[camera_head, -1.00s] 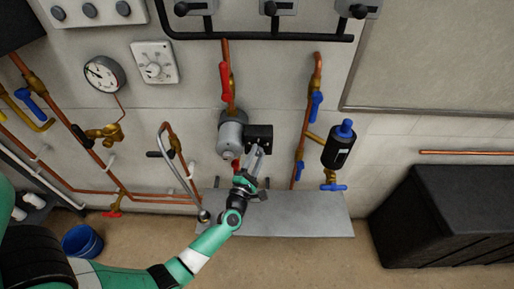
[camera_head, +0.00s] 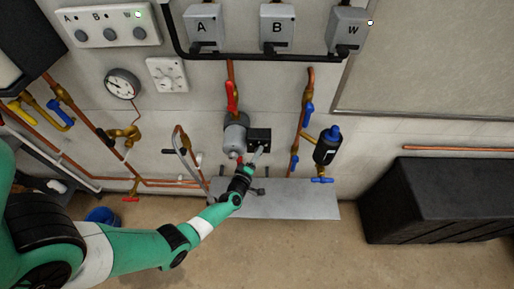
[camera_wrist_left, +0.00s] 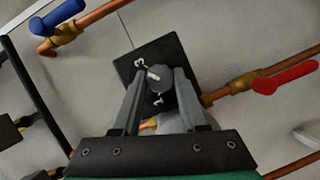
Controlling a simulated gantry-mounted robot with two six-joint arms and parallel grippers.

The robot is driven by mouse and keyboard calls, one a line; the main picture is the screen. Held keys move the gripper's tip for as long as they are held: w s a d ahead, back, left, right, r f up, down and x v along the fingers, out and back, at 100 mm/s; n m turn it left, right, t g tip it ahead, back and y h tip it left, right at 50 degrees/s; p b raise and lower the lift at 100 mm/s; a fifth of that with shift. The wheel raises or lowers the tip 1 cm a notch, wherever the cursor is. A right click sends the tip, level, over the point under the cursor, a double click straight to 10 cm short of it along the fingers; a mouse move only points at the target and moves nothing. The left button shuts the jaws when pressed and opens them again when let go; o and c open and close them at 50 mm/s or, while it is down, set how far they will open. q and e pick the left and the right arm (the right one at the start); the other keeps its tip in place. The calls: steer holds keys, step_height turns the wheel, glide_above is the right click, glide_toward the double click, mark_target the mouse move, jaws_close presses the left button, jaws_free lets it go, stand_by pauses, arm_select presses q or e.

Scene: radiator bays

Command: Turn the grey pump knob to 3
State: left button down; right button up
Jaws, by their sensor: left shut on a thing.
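The grey pump (camera_head: 236,132) is on the wall pipe, with a black control box (camera_head: 260,135) at its right side. In the left wrist view the round grey knob (camera_wrist_left: 161,78) sits on the black box face (camera_wrist_left: 128,66). A 3 and a 1 are readable on the face. The knob's white mark points left and slightly up, toward the side of the 3; its exact setting is hard to tell. My left gripper (camera_head: 258,150) is at the box, with its fingers (camera_wrist_left: 160,84) on both sides of the knob, shut on it. My right gripper is not in view.
A red-handled valve (camera_head: 232,97) is above the pump. Blue-handled valves (camera_head: 307,112) and a black-and-blue canister (camera_head: 328,146) stand to the right. A grey metal sheet (camera_head: 290,200) lies below, and a black chest (camera_head: 440,200) is at the right.

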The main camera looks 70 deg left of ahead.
arm_select(q)
steer(key=shift+r+m+g+p, duration=0.1)
steer(key=shift+m+g+p, duration=0.4)
steer(key=shift+m+p, duration=0.5)
steer(key=shift+c, duration=2.2)
jaws_free()
